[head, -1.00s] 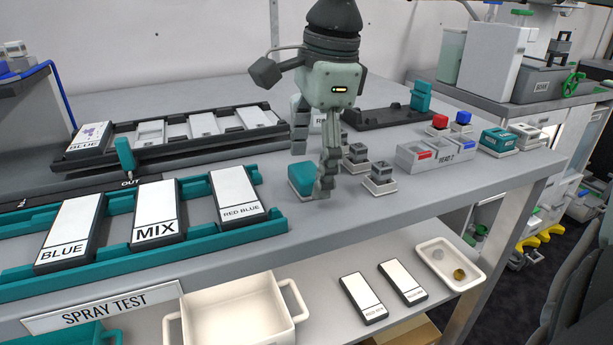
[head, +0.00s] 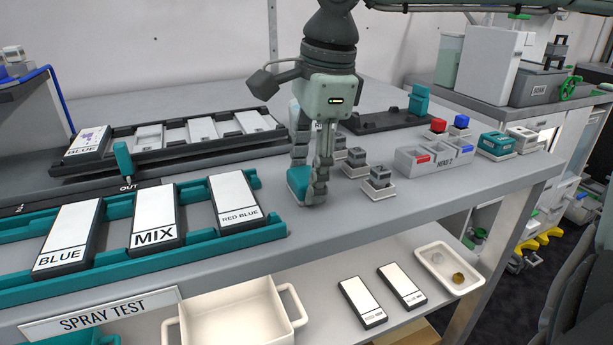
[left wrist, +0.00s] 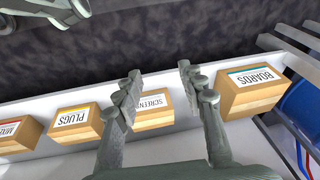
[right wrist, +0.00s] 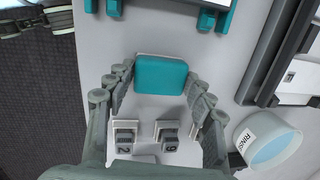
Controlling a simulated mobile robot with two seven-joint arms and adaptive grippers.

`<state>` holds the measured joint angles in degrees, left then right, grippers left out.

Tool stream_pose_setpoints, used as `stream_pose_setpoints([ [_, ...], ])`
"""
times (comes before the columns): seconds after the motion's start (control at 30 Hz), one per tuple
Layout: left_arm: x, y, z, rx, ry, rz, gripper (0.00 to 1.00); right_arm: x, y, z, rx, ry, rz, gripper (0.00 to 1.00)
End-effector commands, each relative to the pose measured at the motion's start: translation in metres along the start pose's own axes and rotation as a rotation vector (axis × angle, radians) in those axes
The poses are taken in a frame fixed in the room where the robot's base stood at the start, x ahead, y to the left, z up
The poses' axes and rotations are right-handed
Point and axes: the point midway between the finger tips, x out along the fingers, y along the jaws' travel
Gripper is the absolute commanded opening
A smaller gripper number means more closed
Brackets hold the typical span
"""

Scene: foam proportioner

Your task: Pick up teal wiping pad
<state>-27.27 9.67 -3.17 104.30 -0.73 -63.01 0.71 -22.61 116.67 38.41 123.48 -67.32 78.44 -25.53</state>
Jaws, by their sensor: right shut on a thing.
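The teal wiping pad (head: 297,181) lies on the grey bench between the fingers of my right gripper (head: 307,184). In the right wrist view the pad (right wrist: 161,75) is a rounded teal block on a pale base, with one finger of my right gripper (right wrist: 160,78) against each side. The gripper is shut on it. I cannot tell any gap between pad and bench. My left gripper (left wrist: 158,72) shows in the left wrist view, its fingers wide apart with nothing between them, above a shelf of labelled boxes.
Small grey blocks on white bases (head: 380,178) stand just right of the pad. A teal rack (head: 110,268) with labelled cards lies to the left. A grey bin (head: 433,160) stands to the right. In the right wrist view a RINSE cup (right wrist: 268,143) is near the right finger.

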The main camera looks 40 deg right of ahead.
Motion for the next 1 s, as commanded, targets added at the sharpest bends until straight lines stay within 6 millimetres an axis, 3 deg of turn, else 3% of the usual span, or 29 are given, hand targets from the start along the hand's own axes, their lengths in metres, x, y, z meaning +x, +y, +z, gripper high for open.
stream_pose_setpoints([
  [0.03, 0.000, 0.000, 0.001, 0.000, -0.002, 0.000, 0.40, -0.001, 0.000, 0.000, 0.000, 0.000, 0.000, 0.25],
  [0.1, 0.000, 0.000, 0.001, 0.000, -0.002, 0.001, 0.40, -0.004, -0.001, 0.000, 0.000, 0.000, -0.002, 0.14],
  [0.27, 0.000, 0.000, 0.001, 0.000, -0.001, 0.000, 0.40, -0.021, -0.004, 0.002, 0.001, 0.001, -0.004, 0.14],
  [0.37, 0.000, 0.000, 0.000, 0.000, 0.000, 0.000, 0.40, -0.041, -0.007, 0.004, 0.001, 0.000, -0.007, 0.14],
  [0.7, 0.003, -0.002, -0.009, -0.004, 0.017, 0.001, 0.40, -0.154, -0.023, 0.016, 0.003, 0.000, -0.008, 0.14],
  [1.0, 0.031, 0.003, 0.021, 0.020, -0.022, 0.000, 0.40, -0.238, -0.034, 0.024, 0.001, 0.000, -0.003, 0.14],
])
